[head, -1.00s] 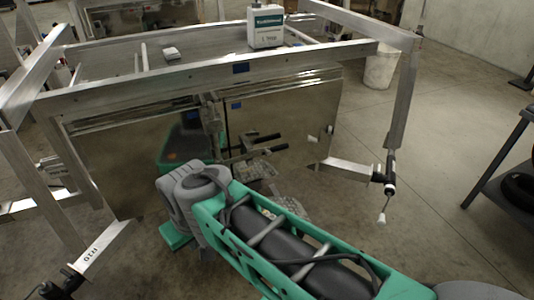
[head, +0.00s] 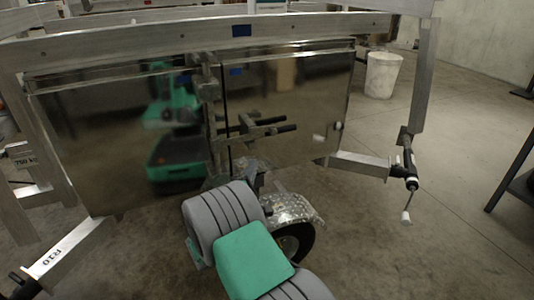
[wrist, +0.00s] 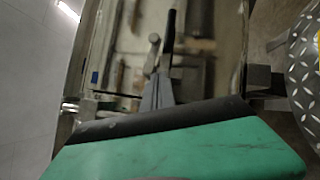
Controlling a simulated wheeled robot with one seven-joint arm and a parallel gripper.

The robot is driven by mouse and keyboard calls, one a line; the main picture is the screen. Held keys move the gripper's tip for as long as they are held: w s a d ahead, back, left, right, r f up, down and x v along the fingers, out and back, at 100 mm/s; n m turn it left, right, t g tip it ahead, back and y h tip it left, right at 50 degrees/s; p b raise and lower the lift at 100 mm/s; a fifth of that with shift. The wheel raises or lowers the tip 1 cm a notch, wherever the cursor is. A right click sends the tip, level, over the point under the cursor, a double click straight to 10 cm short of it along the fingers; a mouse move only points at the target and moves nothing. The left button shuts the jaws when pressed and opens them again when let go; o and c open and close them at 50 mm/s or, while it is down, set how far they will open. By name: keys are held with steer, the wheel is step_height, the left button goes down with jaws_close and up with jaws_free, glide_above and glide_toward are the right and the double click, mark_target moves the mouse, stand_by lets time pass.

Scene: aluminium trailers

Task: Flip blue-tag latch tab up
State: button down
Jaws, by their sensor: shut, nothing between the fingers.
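Two blue tags show on the trailer in the head view: one on the top rail (head: 242,31) and a smaller one on the upper edge of the right panel (head: 236,72). A metal latch bracket (head: 208,85) stands at the seam left of the smaller tag. Lower down are latch bars with black grips (head: 265,130). I cannot tell which part is the tab. In the wrist view my gripper (wrist: 157,92) is shut and empty, pointing at the trailer. A blue tag (wrist: 94,78) shows left of it. In the head view my arm mostly hides the gripper.
A trailer wheel with a tread-plate fender (head: 295,208) is beyond my arm. A jack post with a handle (head: 408,180) stands at the right, and a white bucket (head: 382,75) behind it. A dark shelf (head: 515,175) is at the right edge. Floor between is clear.

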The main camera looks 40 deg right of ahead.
glide_toward(270, 131)
steer(key=w+a, duration=0.1)
steer(key=w, duration=0.1)
steer(key=d, duration=0.2)
steer(key=d+r, duration=0.1)
steer(key=d, duration=0.1)
steer(key=shift+w+r, duration=0.1)
steer(key=shift+w, duration=0.05)
steer(key=shift+a, duration=0.15)
